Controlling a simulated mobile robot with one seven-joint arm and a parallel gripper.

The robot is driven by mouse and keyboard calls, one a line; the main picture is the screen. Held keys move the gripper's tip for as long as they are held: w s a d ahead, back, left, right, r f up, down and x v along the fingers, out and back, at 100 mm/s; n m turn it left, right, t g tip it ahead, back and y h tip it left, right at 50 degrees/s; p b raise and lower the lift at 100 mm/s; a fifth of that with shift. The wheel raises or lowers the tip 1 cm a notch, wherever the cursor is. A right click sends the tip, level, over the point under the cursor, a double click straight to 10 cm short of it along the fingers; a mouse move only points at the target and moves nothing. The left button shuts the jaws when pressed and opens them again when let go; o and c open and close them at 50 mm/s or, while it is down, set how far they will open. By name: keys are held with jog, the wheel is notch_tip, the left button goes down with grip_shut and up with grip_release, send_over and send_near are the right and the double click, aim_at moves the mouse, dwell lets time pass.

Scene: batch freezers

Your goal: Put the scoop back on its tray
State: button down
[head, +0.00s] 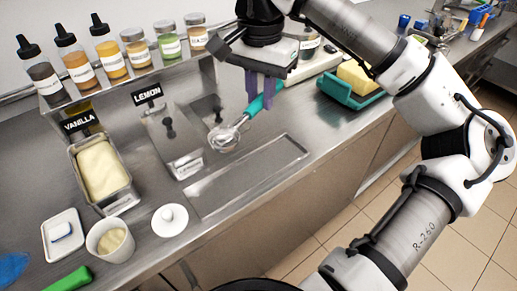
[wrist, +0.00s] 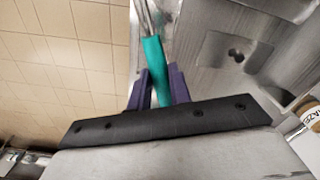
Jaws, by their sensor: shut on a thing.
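The scoop has a teal handle (head: 256,106) and a metal head (head: 225,138). My gripper (head: 260,98), with purple fingers, is shut on the teal handle. The scoop slants, its head toward the lower left, over or near the counter by the lemon tub; I cannot tell if the head touches the surface. In the wrist view, the handle (wrist: 156,75) lies between the fingers (wrist: 160,88), and its head is out of frame. A small white tray (head: 50,246) at the lower left holds a small blue-and-white item. I cannot tell whether this is the scoop's tray.
A vanilla tub (head: 126,197) and a lidded lemon tub (head: 186,165) sit in the counter. A white cup (head: 93,240) and round white lid (head: 170,219) stand in front. Bottles and jars line the shelf behind. A long recessed panel (head: 250,175) is clear.

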notch_tip(320, 180, down, 15)
jog(key=shift+r+p, duration=0.1)
jog(key=shift+p, duration=1)
jog(key=shift+f, duration=0.25)
jog(key=c, duration=1.3)
grip_release()
jog(key=shift+r, duration=0.2)
jog(key=shift+w+r, duration=0.1)
jog(key=shift+r, duration=0.1)
notch_tip(320, 180, up, 12)
jog(key=shift+f+b, duration=0.2)
jog(key=shift+b, duration=0.7)
